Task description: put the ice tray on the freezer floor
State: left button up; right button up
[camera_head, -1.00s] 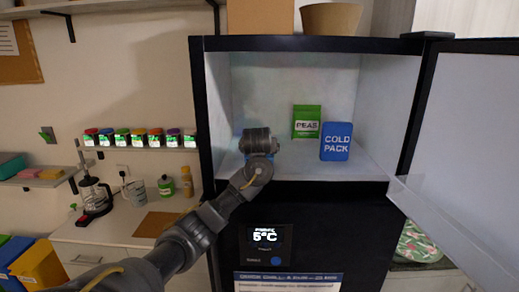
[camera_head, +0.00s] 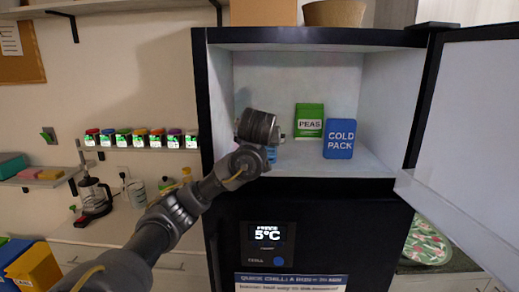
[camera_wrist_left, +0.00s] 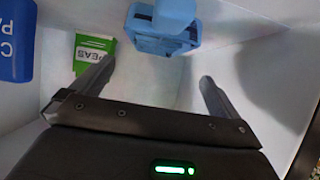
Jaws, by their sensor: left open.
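The light blue ice tray (camera_wrist_left: 165,25) shows at the top of the left wrist view, beyond my fingertips and apart from them. In the head view only a small blue part of it (camera_head: 271,155) shows by my wrist, at the left of the freezer compartment. Whether it lies flat or tilted is hard to tell. My left gripper (camera_wrist_left: 156,72) is open, with nothing between its fingers. In the head view its fingers (camera_head: 281,136) are mostly hidden behind my wrist, inside the freezer. The pale freezer floor (camera_head: 335,164) is bare at front. My right gripper is out of view.
A green peas bag (camera_head: 309,112) and a blue cold pack (camera_head: 340,139) stand right of my gripper; both show in the wrist view. The freezer door (camera_head: 465,150) is wide open at right. The freezer's dark left frame (camera_head: 202,120) is close to my arm.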

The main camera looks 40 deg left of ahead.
pick_arm(q)
jog(key=shift+s+d+r+p, duration=0.45)
jog(key=shift+r+p, duration=0.15)
jog(key=shift+p, duration=0.5)
jog(key=shift+s+d+r+p, duration=0.1)
jog(key=shift+s+d+p, duration=0.25)
jog(key=shift+p, duration=0.1)
jog(key=shift+s, duration=0.15)
